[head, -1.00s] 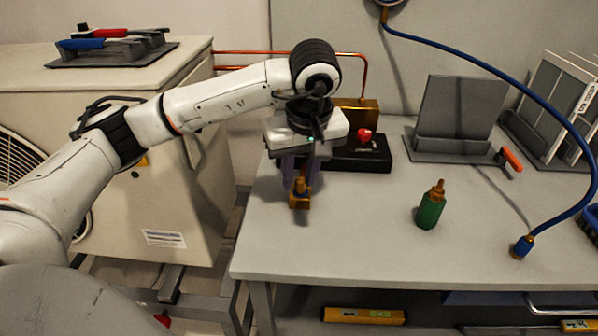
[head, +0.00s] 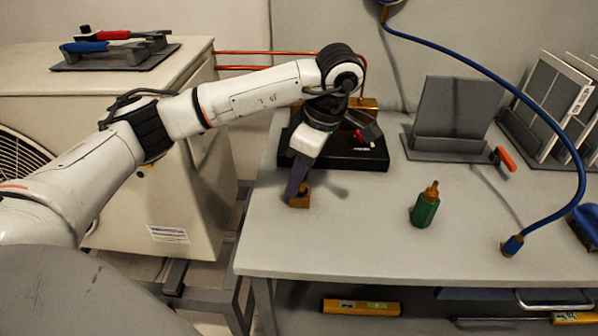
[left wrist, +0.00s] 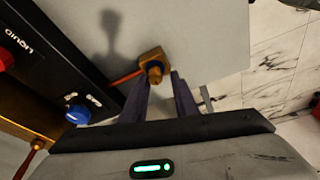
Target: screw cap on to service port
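A small brass block (head: 299,196) stands on the bench near its left end. In the left wrist view this brass block (left wrist: 153,62) carries a round brass fitting (left wrist: 154,72), and a copper-coloured rod runs from its left side. I cannot tell whether the fitting is the service port or a cap on it. My left gripper (head: 296,188) slants down to the block from above. In the left wrist view the gripper's two purple fingers (left wrist: 160,80) are apart, with the fitting at or just beyond their tips. No separate cap shows. My right gripper is not in view.
A black box (head: 345,153) with a red knob stands behind the gripper. A green bottle (head: 425,208) and a blue hose end (head: 512,245) are to the right. A grey stand (head: 447,120) is at the back. The bench's front middle is clear.

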